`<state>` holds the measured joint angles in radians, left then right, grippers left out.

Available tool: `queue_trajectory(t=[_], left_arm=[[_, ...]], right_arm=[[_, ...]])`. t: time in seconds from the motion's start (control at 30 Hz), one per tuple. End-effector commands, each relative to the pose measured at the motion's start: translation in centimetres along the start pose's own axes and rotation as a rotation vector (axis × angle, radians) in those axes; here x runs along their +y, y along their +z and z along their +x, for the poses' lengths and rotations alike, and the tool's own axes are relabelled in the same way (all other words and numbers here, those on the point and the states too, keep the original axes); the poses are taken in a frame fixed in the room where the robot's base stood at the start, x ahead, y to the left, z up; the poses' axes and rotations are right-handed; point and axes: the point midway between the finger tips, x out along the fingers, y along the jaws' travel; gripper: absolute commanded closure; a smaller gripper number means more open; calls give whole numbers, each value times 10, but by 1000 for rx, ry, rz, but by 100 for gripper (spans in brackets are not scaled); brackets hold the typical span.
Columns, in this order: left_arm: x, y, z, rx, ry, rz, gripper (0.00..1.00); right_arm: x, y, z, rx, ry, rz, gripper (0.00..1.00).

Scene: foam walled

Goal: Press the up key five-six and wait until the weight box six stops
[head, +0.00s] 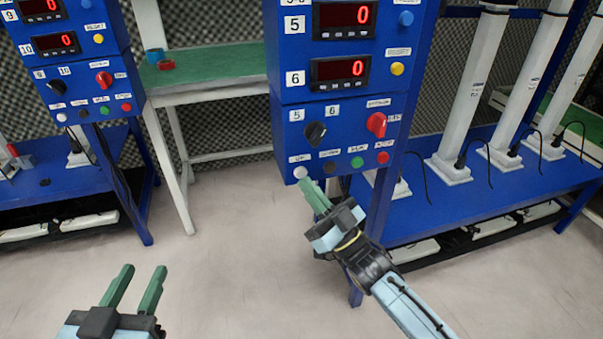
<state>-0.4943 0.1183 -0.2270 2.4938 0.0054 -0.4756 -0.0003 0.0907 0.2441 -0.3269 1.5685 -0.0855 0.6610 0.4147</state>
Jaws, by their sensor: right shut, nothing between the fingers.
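The blue control panel (343,100) for channels 5 and 6 stands at the centre. Its displays 5 (345,17) and 6 (340,70) both read 0. The white up key (300,172) is at the panel's lower left, under the black 5/6 selector knob (315,133). My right gripper (309,186) is shut and empty, with its green fingertips just below and very close to the up key; I cannot tell whether they touch it. My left gripper (140,284) is open and empty at the lower left, over the floor. I cannot make out which item is weight box six.
Black, green and red buttons (357,162) sit right of the up key. A red knob (376,124) is above them. Another blue panel (80,60) for 9 and 10 stands left. White columns (470,90) stand on a blue bench (430,205) at right. The floor between is clear.

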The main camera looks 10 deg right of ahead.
Motion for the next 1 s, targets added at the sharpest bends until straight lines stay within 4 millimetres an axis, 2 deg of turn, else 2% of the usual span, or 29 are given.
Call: queue_trajectory(t=[1.0], left_arm=[[0, 2, 0, 1, 0, 0, 64]], right_arm=[[4, 4, 5, 0, 0, 0, 100]])
